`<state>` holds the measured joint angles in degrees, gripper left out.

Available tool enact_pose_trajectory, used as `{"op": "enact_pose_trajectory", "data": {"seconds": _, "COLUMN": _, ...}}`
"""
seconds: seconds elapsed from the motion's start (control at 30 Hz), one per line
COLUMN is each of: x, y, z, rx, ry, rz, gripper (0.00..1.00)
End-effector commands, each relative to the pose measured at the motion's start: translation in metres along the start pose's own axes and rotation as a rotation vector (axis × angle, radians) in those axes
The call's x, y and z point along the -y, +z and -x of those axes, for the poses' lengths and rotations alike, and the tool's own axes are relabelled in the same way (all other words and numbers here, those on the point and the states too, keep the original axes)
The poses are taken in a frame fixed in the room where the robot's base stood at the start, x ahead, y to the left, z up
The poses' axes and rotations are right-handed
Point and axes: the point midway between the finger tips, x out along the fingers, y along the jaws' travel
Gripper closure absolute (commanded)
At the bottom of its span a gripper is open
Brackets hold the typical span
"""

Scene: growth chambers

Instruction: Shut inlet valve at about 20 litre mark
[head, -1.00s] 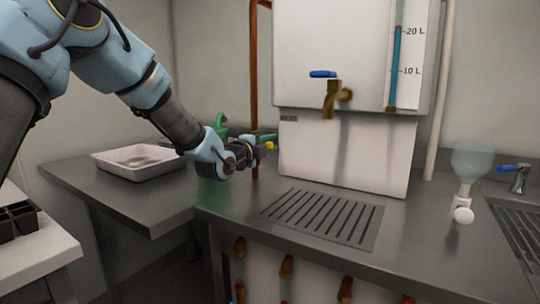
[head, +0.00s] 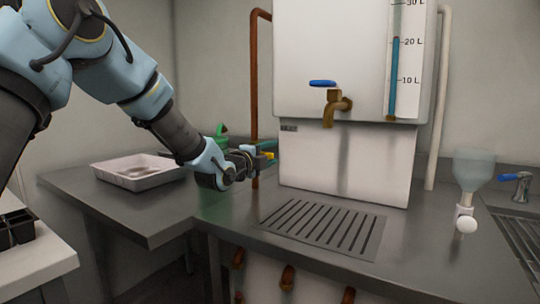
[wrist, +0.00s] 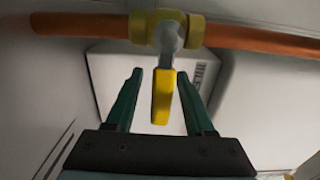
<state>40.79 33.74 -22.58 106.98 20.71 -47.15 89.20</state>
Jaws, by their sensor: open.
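The inlet valve is a brass body (wrist: 165,30) on a copper pipe, with a yellow lever (wrist: 164,95) pointing down in the wrist view, across the pipe's line. In the head view the lever (head: 269,156) shows as a small yellow bit by the pipe. My gripper (wrist: 160,74) is open, with one dark green finger on each side of the lever and gaps between. In the head view my gripper (head: 264,157) is at the pipe. The tank (head: 335,60) has a sight gauge (head: 394,80); its blue column tops out at about the 20 L mark.
The copper pipe (head: 254,100) runs up left of the tank. A blue-handled brass tap (head: 331,100) sticks out of the tank above a drain grate (head: 320,228). A white tray (head: 137,182) lies on the left counter. A funnel-topped bottle (head: 472,172) stands right.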

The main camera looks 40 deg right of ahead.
Motion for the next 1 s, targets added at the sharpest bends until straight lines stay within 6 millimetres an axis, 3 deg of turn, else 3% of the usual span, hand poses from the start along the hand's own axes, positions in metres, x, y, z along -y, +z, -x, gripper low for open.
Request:
{"op": "enact_pose_trajectory", "data": {"seconds": 0.17, "x": -0.001, "y": 0.000, "z": 0.013, "rx": 0.001, "ry": 0.001, "rz": -0.002, "gripper": 0.46}}
{"op": "enact_pose_trajectory", "data": {"seconds": 0.6, "x": -0.001, "y": 0.000, "z": 0.093, "rx": 0.001, "ry": 0.000, "rz": -0.002, "gripper": 0.46}}
{"op": "enact_pose_trajectory", "data": {"seconds": 0.8, "x": -0.001, "y": 0.000, "z": 0.107, "rx": 0.001, "ry": 0.000, "rz": -0.001, "gripper": 0.46}}
{"op": "enact_pose_trajectory", "data": {"seconds": 1.0, "x": -0.001, "y": 0.000, "z": 0.109, "rx": 0.000, "ry": 0.001, "rz": 0.000, "gripper": 0.46}}
